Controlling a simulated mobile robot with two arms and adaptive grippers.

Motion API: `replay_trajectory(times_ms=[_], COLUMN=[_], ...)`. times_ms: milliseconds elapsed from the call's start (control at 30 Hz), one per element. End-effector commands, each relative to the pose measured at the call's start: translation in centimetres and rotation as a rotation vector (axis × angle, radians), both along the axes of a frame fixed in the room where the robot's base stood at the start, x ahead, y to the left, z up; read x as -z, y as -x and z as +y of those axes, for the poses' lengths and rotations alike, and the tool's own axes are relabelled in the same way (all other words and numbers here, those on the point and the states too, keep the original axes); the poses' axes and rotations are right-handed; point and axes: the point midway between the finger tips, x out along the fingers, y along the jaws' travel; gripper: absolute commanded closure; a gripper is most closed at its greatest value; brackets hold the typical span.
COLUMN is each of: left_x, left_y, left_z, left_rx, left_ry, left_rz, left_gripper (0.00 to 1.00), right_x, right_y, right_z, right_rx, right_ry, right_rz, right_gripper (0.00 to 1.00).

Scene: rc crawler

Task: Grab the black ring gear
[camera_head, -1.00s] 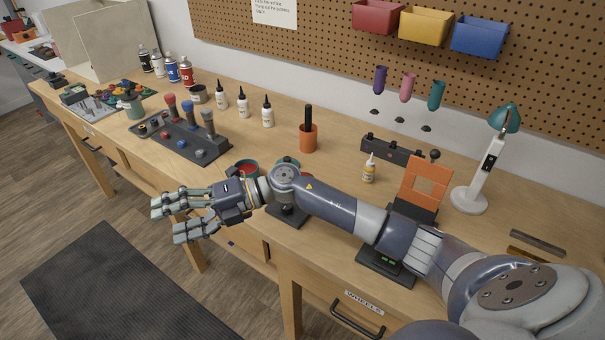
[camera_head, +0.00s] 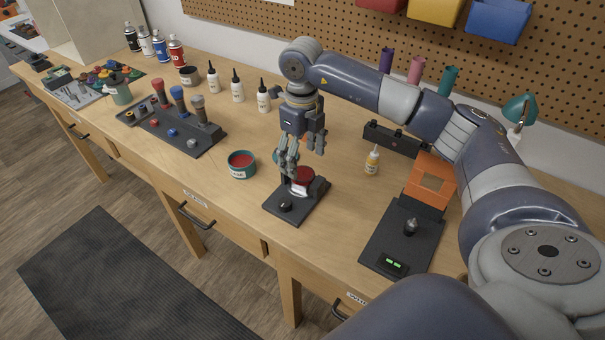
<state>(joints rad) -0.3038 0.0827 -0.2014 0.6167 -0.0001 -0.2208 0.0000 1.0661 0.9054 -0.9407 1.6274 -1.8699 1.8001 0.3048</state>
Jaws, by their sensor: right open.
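I cannot pick out a black ring gear with certainty. My right gripper (camera_head: 301,160) is open, fingers pointing down, over a small black stand (camera_head: 273,208) near the front of the bench. A round red part (camera_head: 304,175) with a pale front sits on that stand, just under the fingers. I cannot tell whether they touch it. A small black knob (camera_head: 286,206) is at the stand's front left. The fingers hide part of the stand's back. My left gripper is not in view.
A red-filled tub (camera_head: 242,165) stands left of the stand.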

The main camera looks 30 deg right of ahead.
Motion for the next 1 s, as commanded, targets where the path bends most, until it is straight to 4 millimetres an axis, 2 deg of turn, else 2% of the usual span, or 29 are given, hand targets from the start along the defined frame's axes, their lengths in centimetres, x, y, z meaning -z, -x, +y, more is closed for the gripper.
replay_trajectory(times_ms=[267, 400, 533, 833, 867, 1000], left_x=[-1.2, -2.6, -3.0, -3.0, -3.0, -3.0], left_y=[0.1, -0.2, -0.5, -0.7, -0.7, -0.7], left_z=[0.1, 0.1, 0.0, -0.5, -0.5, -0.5], left_rx=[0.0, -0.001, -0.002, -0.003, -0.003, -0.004], left_ry=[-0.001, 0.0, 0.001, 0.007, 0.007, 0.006], left_rz=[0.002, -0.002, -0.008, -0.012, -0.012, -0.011], left_gripper=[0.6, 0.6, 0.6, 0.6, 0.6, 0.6], right_x=[2.2, 4.1, 6.0, 6.7, 6.7, 6.7], right_y=[0.1, 0.3, 0.2, 0.1, 0.1, 0.1], right_z=[-0.1, -0.3, -0.3, -0.3, -0.3, -0.3], right_rx=[0.001, 0.0, 0.0, -0.001, -0.001, -0.001], right_ry=[-0.002, -0.003, -0.004, -0.002, -0.002, -0.003], right_rz=[0.004, 0.005, 0.002, -0.001, -0.001, -0.001], right_gripper=[0.28, 0.28, 0.28, 0.28, 0.32, 0.64])
